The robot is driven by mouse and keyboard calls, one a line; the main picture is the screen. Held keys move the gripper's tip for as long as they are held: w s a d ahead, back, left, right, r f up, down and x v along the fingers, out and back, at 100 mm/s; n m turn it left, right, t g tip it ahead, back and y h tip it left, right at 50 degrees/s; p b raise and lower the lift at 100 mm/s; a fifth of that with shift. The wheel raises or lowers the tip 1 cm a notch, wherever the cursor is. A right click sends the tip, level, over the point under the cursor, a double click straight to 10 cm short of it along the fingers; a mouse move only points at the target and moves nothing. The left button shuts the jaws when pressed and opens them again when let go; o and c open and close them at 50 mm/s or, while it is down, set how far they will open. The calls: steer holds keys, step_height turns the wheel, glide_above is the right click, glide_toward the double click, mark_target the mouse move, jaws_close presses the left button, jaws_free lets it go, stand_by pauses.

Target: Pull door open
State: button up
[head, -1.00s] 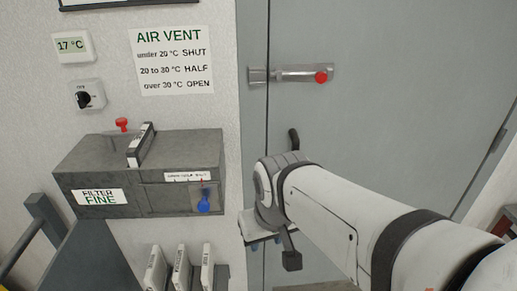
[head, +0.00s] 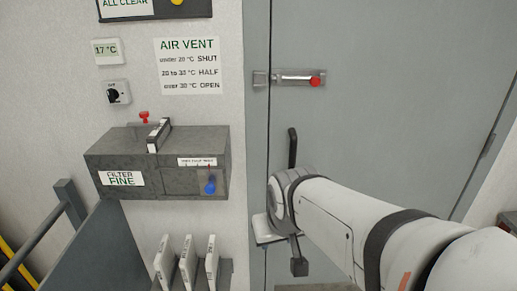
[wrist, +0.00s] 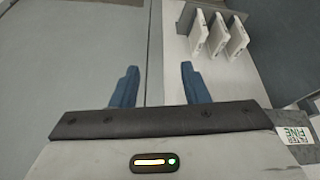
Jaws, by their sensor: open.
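The grey door (head: 390,120) fills the right of the head view and looks shut against its frame. A dark upright handle (head: 293,147) shows near its left edge, just above my wrist; its lower part is hidden by my arm. A metal bolt (head: 297,78) with a red knob sits higher on the door; I cannot tell whether it is engaged. In the wrist view my gripper (wrist: 159,72) is open, with two blue fingers apart and nothing visible between them. The fingers point toward the door edge, and the door (wrist: 65,50) shows at left. The handle is not seen there.
Left of the door, a grey filter box (head: 150,180) with a blue knob juts from the wall. Several white plates (head: 187,262) stand in a rack below it, also in the wrist view (wrist: 218,35). A grey rail (head: 45,235) stands at lower left.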

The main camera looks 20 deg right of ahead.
steer(key=w+d+f+m+t+h+b, duration=0.1)
steer(key=w+d+t+b, duration=0.15)
steer(key=w+d, duration=0.4)
steer(key=w+d+f+t+h+b, duration=0.1)
steer(key=w+d+t, duration=0.2)
steer(key=w, duration=0.6)
steer(key=t+y+b, duration=0.1)
steer(key=t+b, duration=0.1)
steer(key=t, duration=0.6)
glide_toward(293, 161)
steer(key=w, duration=0.4)
steer(key=shift+n, duration=0.3)
steer(key=w, duration=0.4)
steer(key=w+d+p, duration=0.1)
steer(key=w, duration=0.2)
steer(key=shift+w+r, duration=0.1)
jaws_close()
